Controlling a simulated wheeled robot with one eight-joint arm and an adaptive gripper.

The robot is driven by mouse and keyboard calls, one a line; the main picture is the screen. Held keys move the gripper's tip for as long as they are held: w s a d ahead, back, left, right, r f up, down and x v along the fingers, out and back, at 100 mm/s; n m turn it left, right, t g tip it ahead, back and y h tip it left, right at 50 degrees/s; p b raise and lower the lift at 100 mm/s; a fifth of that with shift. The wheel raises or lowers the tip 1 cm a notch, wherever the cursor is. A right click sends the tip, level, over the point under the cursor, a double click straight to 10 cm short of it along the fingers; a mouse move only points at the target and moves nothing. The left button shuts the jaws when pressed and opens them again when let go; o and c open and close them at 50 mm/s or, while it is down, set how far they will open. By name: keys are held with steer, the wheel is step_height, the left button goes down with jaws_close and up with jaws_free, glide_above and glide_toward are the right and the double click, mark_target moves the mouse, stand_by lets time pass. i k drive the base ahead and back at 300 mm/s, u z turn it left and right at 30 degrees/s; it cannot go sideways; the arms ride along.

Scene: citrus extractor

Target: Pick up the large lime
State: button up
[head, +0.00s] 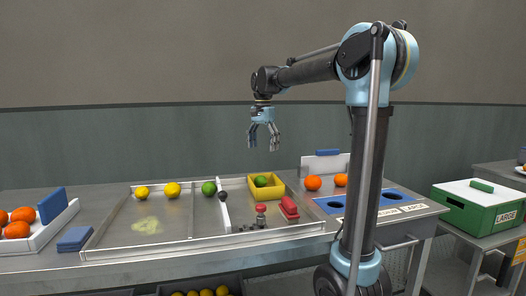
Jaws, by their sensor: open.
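Two green limes show in the head view. One lime (208,188) lies in the metal tray, right of the yellow lemons and beside a dark-ended white divider. The other lime (261,181) sits in a small yellow bin (281,191) at the tray's back right. They look close in size, so I cannot tell surely which is the large one. My gripper (264,147) hangs in the air, fingers down, spread open and empty. It is above the yellow bin's area, apart from both limes.
Two lemons (173,190) lie left in the metal tray (190,246). A red block (289,207) and a red-topped shaker (261,214) stand at its right. Oranges (313,183) sit farther right by blue holes. A green crate (474,207) stands far right; a white bin (46,233) holds oranges at left.

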mark_target(209, 188)
steer(key=k, duration=1)
